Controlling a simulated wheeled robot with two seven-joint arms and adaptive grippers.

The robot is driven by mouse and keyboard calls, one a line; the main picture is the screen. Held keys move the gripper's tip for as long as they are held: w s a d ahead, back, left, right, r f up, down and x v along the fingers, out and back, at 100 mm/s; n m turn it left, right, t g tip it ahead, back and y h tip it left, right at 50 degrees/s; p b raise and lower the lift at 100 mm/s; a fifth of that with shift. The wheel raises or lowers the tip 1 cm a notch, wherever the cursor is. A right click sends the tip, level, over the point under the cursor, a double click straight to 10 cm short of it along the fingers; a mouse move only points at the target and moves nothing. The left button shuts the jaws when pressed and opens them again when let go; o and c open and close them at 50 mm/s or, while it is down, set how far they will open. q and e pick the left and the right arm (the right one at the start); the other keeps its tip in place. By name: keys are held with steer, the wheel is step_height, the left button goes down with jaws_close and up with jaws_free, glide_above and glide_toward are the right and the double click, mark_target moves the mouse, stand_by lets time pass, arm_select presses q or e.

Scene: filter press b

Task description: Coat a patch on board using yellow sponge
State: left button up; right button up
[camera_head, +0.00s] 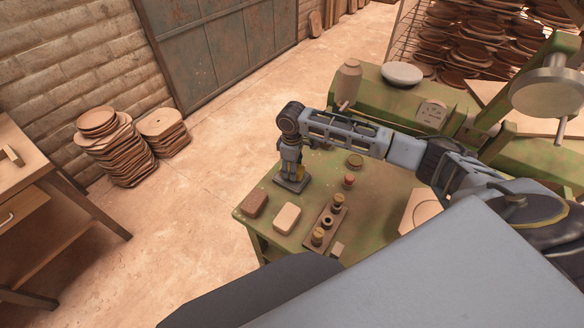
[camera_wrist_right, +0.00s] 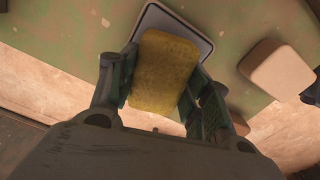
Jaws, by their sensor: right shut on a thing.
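A yellow sponge (camera_wrist_right: 165,72) sits between the fingers of my right gripper (camera_wrist_right: 160,90) in the right wrist view, and the gripper is shut on it. The tray's pale rim (camera_wrist_right: 206,42) shows behind the sponge in the wrist view. I cannot tell whether the sponge touches the tray. A pale angular board (camera_head: 422,205) lies at the right of the table, partly hidden by my arm. My left gripper is out of view.
On the green table (camera_head: 240,213) stand a brown block (camera_head: 256,203), a cream block (camera_head: 287,218) and a rack (camera_head: 318,236) with small jars. Green machinery (camera_head: 390,100) borders the table's back. Stacked plates (camera_head: 115,150) stand on the floor.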

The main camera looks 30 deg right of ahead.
steer(key=shift+f, duration=0.5)
stand_by(0.9)
steer(key=shift+s+f+p, duration=0.15)
steer(key=shift+f+p, duration=0.05)
steer(key=shift+p, duration=0.4)
stand_by(4.0)
steer(key=shift+r, duration=0.1)
steer(key=shift+r+p, duration=2.45)
steer(key=shift+p, duration=0.45)
steer(key=shift+r+p, duration=1.15)
